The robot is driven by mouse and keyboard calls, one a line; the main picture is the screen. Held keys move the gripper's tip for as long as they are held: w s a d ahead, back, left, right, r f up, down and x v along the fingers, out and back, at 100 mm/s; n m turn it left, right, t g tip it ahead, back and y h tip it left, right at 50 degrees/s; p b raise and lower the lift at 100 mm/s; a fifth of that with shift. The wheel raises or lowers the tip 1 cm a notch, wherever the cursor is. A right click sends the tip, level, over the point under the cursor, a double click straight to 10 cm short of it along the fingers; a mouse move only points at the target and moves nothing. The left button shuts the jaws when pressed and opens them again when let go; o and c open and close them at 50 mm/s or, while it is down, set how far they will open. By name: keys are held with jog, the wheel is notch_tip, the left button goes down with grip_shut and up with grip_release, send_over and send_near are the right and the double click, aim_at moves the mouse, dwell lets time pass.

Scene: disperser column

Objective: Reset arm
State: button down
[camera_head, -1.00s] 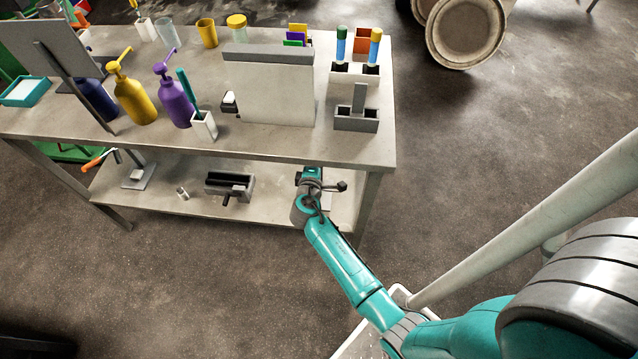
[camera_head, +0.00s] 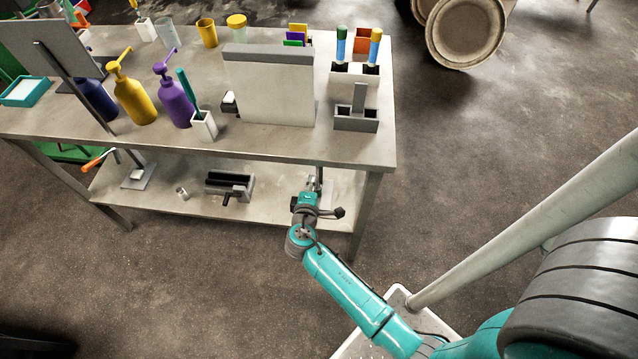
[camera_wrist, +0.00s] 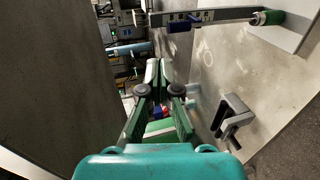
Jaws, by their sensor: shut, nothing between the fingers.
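My teal arm reaches in from the lower right in the head view. My gripper (camera_head: 315,183) is at the front right of the workbench, by the lower shelf (camera_head: 265,207) and below the level of the tabletop. It is small there and partly hidden by the bench edge and my wrist. In the wrist view my gripper (camera_wrist: 158,80) has its green fingers together, with nothing held. It points into the space between two grey bench surfaces. A grey surface (camera_wrist: 60,75) fills the left side, and another with items on it lies to the right.
A dark vise (camera_head: 229,187) sits on the lower shelf left of my gripper. The wrist view shows a grey bracket (camera_wrist: 232,115) on the right and a long bar (camera_wrist: 210,18) above. The tabletop (camera_head: 290,145) holds bottles and holders. Floor in front is clear.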

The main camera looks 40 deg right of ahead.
jog(key=shift+s+a, duration=0.4)
jog(key=shift+a, duration=0.1)
jog(key=s+a+f+m+t+y, duration=0.1)
jog(key=s+a+y, duration=0.4)
jog(key=s, duration=0.6)
jog(key=s+a+f+t+y, duration=0.1)
jog(key=s+a+y, duration=0.3)
jog(key=s+a, duration=0.55)
jog(key=s+a+r+m+t+y, duration=0.1)
jog(key=s+r+m, duration=0.2)
jog(key=s+r, duration=0.4)
jog(key=s+a+r+m+t+y, duration=0.1)
jog(key=s+r, duration=0.6)
jog(key=r, duration=0.7)
jog(key=a+m+t, duration=0.1)
jog(key=m, duration=0.1)
jog(key=shift+s+m+t+y, duration=0.25)
jog(key=shift+m+t+y, duration=0.05)
jog(key=shift+r, duration=0.1)
